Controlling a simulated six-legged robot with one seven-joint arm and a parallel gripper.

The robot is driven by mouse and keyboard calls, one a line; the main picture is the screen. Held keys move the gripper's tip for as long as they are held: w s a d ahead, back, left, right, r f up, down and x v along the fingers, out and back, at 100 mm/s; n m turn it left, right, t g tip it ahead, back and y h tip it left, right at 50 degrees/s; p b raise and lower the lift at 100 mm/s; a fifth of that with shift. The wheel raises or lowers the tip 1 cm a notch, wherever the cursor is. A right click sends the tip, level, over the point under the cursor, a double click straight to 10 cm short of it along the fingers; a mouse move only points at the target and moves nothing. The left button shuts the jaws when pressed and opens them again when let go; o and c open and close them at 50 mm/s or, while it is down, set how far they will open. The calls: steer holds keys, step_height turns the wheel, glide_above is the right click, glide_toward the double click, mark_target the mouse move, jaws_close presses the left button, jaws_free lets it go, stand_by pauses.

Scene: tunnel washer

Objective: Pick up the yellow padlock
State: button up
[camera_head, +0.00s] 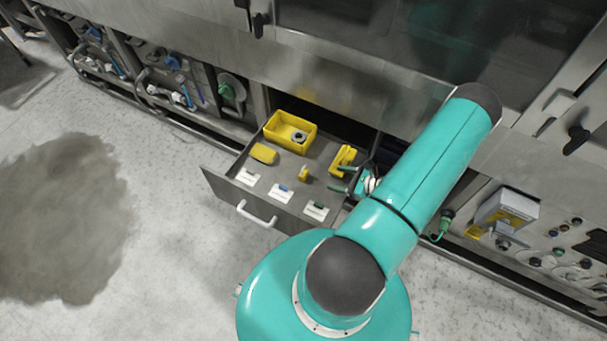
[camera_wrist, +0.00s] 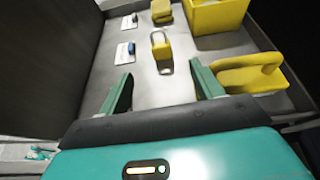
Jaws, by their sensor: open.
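The yellow padlock (camera_head: 304,173) lies in the open drawer (camera_head: 233,196), near its middle. It also shows in the wrist view (camera_wrist: 161,49), with its yellow body and a grey shackle. My gripper (camera_head: 341,178) is open and empty, to the right of the padlock in the head view. In the wrist view my two green fingers (camera_wrist: 162,77) are spread apart, and the padlock lies beyond their tips, roughly centred between them. I see no contact between the fingers and the padlock.
A yellow bin (camera_head: 290,131) with a dark ring-shaped part stands at the drawer's back. A yellow block (camera_head: 264,153) lies at its left. Several white tagged cards (camera_head: 280,192) line the front. A yellow handled object (camera_wrist: 250,76) is close to my right finger in the wrist view.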

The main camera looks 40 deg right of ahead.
steer(key=shift+f, duration=0.4)
glide_toward(306, 174)
steer(key=x, duration=0.4)
steer(key=shift+w, duration=0.25)
steer(key=x, duration=0.5)
steer(key=shift+f, duration=0.2)
steer(key=shift+c, duration=0.4)
steer(key=c, duration=1)
